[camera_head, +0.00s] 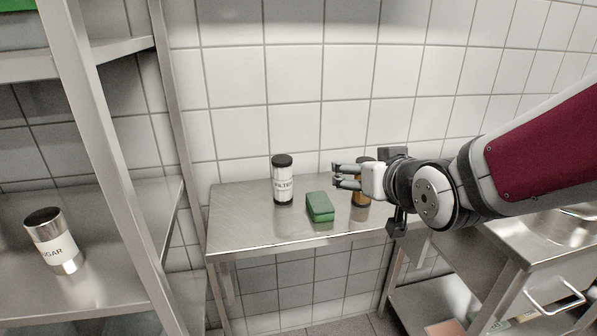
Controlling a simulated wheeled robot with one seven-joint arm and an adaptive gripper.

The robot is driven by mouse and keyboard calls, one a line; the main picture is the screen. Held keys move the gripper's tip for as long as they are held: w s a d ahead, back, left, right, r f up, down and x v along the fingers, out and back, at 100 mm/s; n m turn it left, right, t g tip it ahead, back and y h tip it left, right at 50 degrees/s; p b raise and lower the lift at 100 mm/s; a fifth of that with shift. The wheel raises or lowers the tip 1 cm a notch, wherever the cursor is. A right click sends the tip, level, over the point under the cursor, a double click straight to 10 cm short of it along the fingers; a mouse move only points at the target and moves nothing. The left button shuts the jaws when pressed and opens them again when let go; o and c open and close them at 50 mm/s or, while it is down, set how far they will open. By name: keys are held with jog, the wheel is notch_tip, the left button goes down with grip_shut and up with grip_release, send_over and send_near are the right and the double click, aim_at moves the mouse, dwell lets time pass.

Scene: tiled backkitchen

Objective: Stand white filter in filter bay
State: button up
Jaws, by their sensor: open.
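The white filter (283,184) is a white cylinder with black ends and a "FILTER" label. It stands upright on the steel table (238,221), near its left-middle part. My gripper (336,177) points left from the right side of the picture, above the table. Its fingers are open and empty, to the right of the filter and apart from it. I cannot make out a filter bay in this view.
A green block (320,207) lies on the table just right of the filter. An amber bottle with a dark cap (361,197) stands behind my gripper, partly hidden. A sugar canister (54,241) stands on the left steel shelf (110,260). A sink unit (525,245) is at right.

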jog(key=w+a+f+n+t+y+b, duration=0.1)
jog(key=w+a+f+y+b, duration=0.1)
jog(key=w+a+f+b, duration=0.4)
jog(key=n+t+y+b, duration=0.2)
jog(key=y, duration=0.1)
send_near(286, 173)
jog(key=shift+s+d+f, duration=0.4)
jog(key=shift+f, duration=0.15)
jog(key=shift+w+a, duration=0.1)
jog(key=shift+a, duration=0.15)
jog(key=x, duration=1.3)
jog(key=shift+w+a+r+b, duration=0.1)
jog(key=shift+w+r+b, duration=0.1)
jog(key=shift+r+b, duration=0.15)
jog(key=shift+c, duration=0.3)
jog(key=c, duration=1.3)
jog(key=shift+r, duration=0.1)
jog(key=shift+c, duration=0.7)
jog(key=shift+r, duration=0.1)
